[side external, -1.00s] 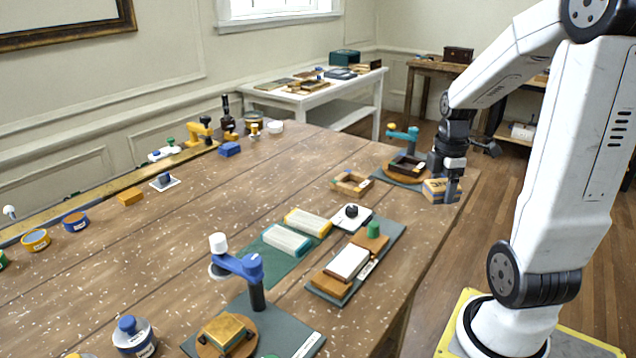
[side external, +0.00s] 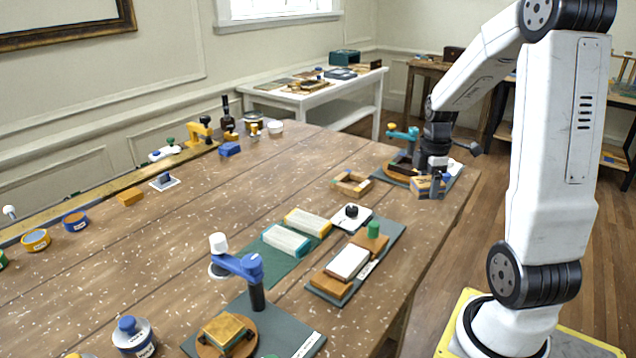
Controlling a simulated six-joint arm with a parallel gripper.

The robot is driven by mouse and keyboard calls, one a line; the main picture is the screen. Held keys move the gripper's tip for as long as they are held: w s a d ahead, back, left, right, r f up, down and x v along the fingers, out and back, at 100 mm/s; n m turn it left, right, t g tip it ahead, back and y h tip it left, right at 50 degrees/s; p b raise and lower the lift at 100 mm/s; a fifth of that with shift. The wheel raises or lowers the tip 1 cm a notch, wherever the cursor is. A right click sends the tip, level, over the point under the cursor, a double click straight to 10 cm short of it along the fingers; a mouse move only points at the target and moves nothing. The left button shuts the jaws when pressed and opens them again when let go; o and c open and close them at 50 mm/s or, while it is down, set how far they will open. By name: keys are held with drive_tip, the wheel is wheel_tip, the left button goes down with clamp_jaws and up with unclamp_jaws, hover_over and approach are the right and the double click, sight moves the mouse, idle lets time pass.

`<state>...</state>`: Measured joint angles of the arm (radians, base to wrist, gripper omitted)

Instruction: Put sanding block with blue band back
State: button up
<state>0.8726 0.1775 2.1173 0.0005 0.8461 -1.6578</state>
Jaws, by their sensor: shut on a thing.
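My gripper (side external: 437,188) is at the far right of the table. It is shut on an orange-tan sanding block with a dark blue band (side external: 421,187). The fingers hide part of the block. Whether its underside touches the table is hard to tell. A grey-green tray (side external: 385,247) lies nearer the camera, with brown blocks, a white block and a green-knobbed piece on it. Left of it, a green mat (side external: 284,270) bears a teal-edged block (side external: 287,241) and a yellow-edged block (side external: 307,222).
A teal-armed stand (side external: 403,134) on a dark mat is just behind my gripper. An open wooden frame (side external: 351,183) lies to its left. A blue-armed clamp stand (side external: 250,268) rises in the foreground. The table's middle left is largely clear.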

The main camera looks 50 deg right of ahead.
hover_over(405, 212)
wheel_tip(405, 212, down, 7)
drive_tip(key=shift+s+r, duration=0.1)
drive_tip(key=shift+r, duration=0.05)
drive_tip(key=shift+w+d+f, duration=0.1)
drive_tip(key=shift+w+f, duration=0.1)
drive_tip(key=shift+f, duration=1.6)
drive_tip(key=shift+f, duration=0.1)
drive_tip(key=o, duration=1.1)
wheel_tip(405, 212, up, 12)
drive_tip(key=shift+r, duration=0.1)
